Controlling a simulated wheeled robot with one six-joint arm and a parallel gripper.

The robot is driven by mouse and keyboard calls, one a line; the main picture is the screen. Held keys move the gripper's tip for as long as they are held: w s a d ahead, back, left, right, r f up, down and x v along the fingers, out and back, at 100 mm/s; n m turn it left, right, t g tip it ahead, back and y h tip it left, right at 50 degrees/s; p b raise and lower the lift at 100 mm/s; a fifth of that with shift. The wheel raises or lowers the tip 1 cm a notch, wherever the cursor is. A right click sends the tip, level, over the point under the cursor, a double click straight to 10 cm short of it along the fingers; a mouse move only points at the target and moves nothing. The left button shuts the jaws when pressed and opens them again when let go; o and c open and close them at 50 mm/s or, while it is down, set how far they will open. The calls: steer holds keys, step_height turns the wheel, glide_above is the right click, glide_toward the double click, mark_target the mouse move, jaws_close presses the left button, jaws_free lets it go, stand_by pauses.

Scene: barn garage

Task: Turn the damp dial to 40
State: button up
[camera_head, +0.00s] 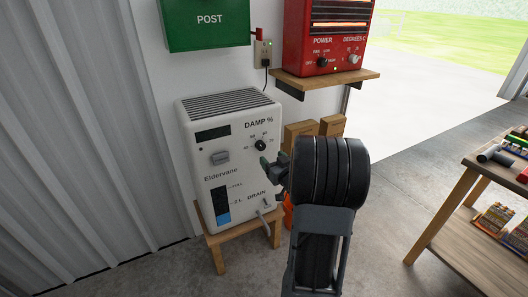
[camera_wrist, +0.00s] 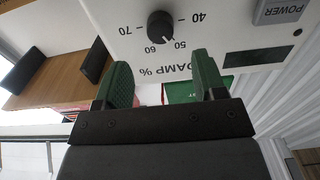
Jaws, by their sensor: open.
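The damp dial (camera_head: 260,145) is a small black knob on the white Eldervane dehumidifier (camera_head: 215,150), under the "DAMP %" label. In the wrist view the dial (camera_wrist: 161,25) shows upside down, with 40, 50, 60 and 70 around it. Its light pointer mark appears to lie between 50 and 60. My gripper (camera_head: 273,162) is in front of the panel, just below and right of the dial in the head view. In the wrist view my gripper (camera_wrist: 163,80) has its green fingers spread and empty, with the dial beyond the gap, apart from the fingers.
The panel also has a power button (camera_head: 219,158), a dark display (camera_head: 212,134) and a drain tap (camera_head: 265,207). A red heater (camera_head: 325,40) stands on a wooden shelf (camera_head: 330,82) above right. A green post box (camera_head: 207,22) hangs above. Cardboard boxes (camera_head: 300,130) stand behind my gripper.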

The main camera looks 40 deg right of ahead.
mark_target(262, 148)
steer(key=w, duration=0.5)
steer(key=w+d+b, duration=0.1)
steer(key=w, duration=0.1)
steer(key=shift+w, duration=0.25)
